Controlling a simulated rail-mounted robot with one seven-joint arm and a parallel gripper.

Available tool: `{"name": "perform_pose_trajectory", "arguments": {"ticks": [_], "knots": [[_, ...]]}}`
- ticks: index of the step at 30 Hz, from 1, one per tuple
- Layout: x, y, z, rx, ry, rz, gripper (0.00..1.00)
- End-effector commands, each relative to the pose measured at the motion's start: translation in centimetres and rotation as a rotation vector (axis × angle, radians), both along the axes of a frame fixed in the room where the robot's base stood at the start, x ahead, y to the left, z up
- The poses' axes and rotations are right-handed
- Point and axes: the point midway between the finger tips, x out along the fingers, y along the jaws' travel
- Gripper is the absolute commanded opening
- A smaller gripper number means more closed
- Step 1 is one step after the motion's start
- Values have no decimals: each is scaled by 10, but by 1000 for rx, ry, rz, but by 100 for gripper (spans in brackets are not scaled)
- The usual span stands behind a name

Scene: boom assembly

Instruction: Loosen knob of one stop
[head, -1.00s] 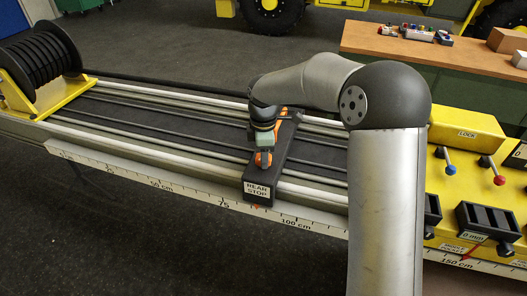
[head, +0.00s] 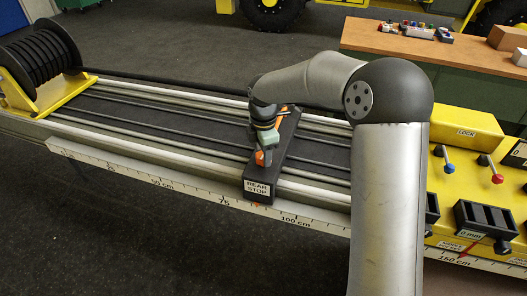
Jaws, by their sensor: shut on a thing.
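The rear stop (head: 258,187) is a dark block lying across the rails, with a white "REAR STOP" label on its near end. An orange knob (head: 261,158) shows on top of the stop, partly covered by my gripper (head: 264,150). My gripper is over the stop, pointing down, and is shut on the knob. The fingertips are small and partly hidden by the wrist. An orange strip also shows along the stop's far part, behind my gripper.
A scale (head: 160,178) runs along the near rail edge. A black reel (head: 40,58) on a yellow stand is at the far left. A yellow block with a blue-tipped lever (head: 448,160) and a red-tipped lever (head: 491,167) stands at right. The rails left of the stop are clear.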

Motion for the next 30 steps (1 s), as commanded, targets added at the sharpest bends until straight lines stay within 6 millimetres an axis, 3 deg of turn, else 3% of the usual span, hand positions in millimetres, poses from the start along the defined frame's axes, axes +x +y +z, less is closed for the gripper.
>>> {"name": "perform_pose_trajectory", "arguments": {"ticks": [1, 2, 4, 13, 17, 20, 30], "knots": [[1, 0, 2, 1, -4, 0, 23], [1, 0, 2, 1, -4, -1, 49], [1, 0, 1, 1, -4, -1, 68], [0, 0, 1, 1, -2, -1, 68], [1, 0, 11, 1, -5, -1, 68], [1, 0, 28, 1, -6, -1, 68], [1, 0, 111, 2, -8, -2, 68]]}}
